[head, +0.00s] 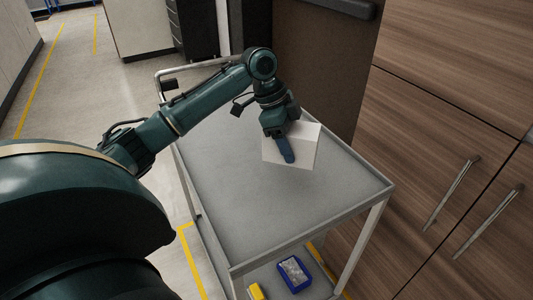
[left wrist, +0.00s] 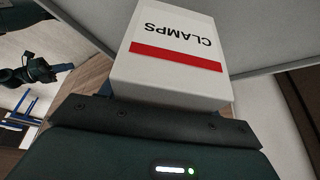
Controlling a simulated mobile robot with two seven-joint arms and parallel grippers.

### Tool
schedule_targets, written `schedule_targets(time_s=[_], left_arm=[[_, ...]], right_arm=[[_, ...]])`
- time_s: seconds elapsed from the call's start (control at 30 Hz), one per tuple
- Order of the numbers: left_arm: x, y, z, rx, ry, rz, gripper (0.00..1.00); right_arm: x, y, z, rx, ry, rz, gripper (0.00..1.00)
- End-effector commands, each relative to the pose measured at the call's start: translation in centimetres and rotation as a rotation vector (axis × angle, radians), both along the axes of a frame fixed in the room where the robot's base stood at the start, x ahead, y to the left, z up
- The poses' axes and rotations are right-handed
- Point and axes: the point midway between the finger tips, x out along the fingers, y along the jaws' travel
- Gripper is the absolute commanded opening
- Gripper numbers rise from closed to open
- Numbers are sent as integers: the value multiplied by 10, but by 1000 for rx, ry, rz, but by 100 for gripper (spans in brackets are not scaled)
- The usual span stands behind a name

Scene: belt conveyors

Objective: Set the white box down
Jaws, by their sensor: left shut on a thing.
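The white box (head: 304,151) is at the far part of the grey cart's top shelf (head: 240,200) in the head view. My left gripper (head: 285,150) is shut on the box, with one blue finger across its near face. In the left wrist view the white box (left wrist: 172,60) fills the upper middle, with a red stripe and the word CLAMPS upside down. I cannot tell whether the box's underside touches the shelf or is a little above it.
The cart's top is otherwise bare, with a raised rim. A blue bin (head: 293,274) and a yellow item (head: 256,291) are on its lower shelf. Wooden cabinets (head: 450,110) with handles stand close on the right. A dark panel (head: 325,65) is behind the cart.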

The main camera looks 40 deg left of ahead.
Motion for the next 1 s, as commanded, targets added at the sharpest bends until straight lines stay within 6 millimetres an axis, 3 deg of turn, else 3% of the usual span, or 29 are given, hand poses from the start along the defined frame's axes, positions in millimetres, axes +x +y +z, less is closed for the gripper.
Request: schedule_targets(time_s=[0.2,0.43,0.6,0.97,1.0], left_arm=[[-1,0,-40,1,3,-1,29],[-1,0,-59,2,1,-1,29],[-1,0,-83,1,3,0,29],[-1,0,-89,2,0,-1,29],[-1,0,-90,3,2,0,62]], right_arm=[[0,0,0,-2,-1,2,0],[1,0,0,-2,-1,2,0],[2,0,1,-3,-3,2,0],[2,-1,0,-3,-3,1,0],[2,-1,0,-2,-3,1,0]])
